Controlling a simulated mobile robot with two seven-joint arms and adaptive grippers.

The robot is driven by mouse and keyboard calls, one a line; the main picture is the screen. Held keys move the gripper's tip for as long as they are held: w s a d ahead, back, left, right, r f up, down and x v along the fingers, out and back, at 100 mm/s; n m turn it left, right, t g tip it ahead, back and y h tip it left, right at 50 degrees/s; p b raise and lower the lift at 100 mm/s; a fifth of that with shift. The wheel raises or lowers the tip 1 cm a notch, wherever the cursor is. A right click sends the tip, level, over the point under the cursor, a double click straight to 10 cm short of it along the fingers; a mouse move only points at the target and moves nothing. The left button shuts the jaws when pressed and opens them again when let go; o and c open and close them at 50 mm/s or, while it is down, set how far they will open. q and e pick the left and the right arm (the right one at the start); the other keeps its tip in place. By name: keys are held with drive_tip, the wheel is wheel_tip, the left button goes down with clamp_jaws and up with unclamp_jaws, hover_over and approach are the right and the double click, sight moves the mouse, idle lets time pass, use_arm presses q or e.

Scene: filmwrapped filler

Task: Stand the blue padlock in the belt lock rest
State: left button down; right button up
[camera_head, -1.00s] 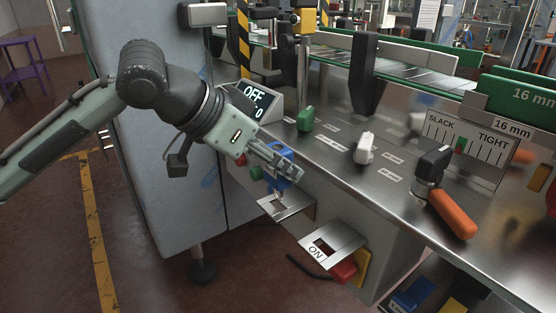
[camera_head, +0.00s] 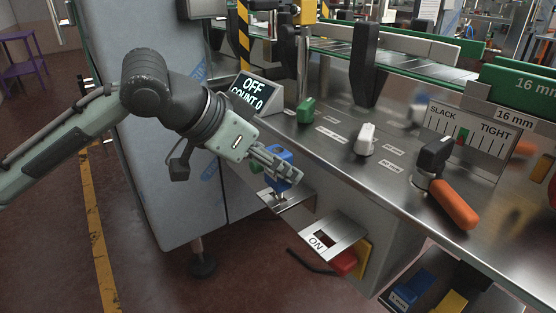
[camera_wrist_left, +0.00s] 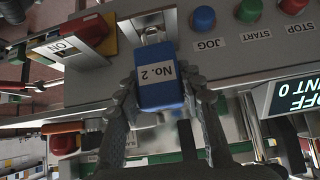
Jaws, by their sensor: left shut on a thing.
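The blue padlock (camera_head: 284,155) is held in my left gripper (camera_head: 290,168) at the front edge of the machine. In the left wrist view the padlock (camera_wrist_left: 160,85) sits between the two fingers, its white label reading "No. 2". Its metal shackle points down toward a slotted metal bracket (camera_head: 297,197) jutting from the machine front. I cannot tell whether shackle and bracket touch. Neither view clearly marks which part is the belt lock rest. My right gripper is not in view.
A second metal plate marked "ON" (camera_head: 341,232) has a red part (camera_head: 345,262) beneath it. The console screen (camera_head: 250,95) reads "OFF COUNT 0". Green (camera_head: 306,110) and white (camera_head: 365,140) knobs and an orange handle (camera_head: 455,205) stand on the steel top. A tray of blue and yellow pieces lies lower right.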

use_arm(q)
drive_tip(key=shift+f+b, duration=0.3)
drive_tip(key=shift+f, duration=0.9)
drive_tip(key=c, duration=0.9)
unclamp_jaws()
drive_tip(key=v, duration=1.2)
